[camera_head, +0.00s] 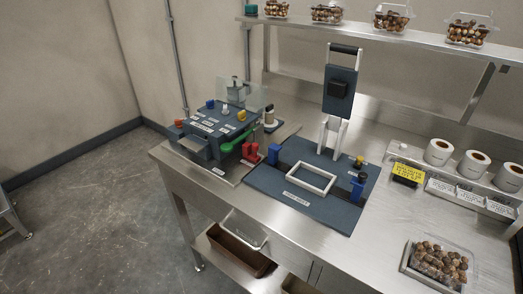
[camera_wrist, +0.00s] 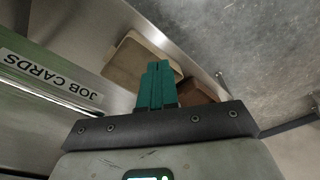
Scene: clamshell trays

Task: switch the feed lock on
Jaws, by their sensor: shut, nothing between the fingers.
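The dark blue machine (camera_head: 205,128) stands at the left end of the steel table. It carries blue, orange, yellow, green and red controls and small white labels. The labels are too small to read, so I cannot tell which control is the feed lock or how it is set. A green handle (camera_head: 231,146) and red parts (camera_head: 250,152) sit at its right side. My gripper (camera_wrist: 156,84) shows in the wrist view with its teal fingers together and nothing between them. It is not visible in the head view, and the machine is not recognisable in the wrist view.
A blue press plate with a white frame (camera_head: 330,185) and a raised head (camera_head: 340,91) fills the table's middle. Label rolls (camera_head: 438,152) and a nut tray (camera_head: 404,268) are at right. The wrist view shows a "JOB CARDS" label (camera_wrist: 50,78) and a tan box (camera_wrist: 135,62).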

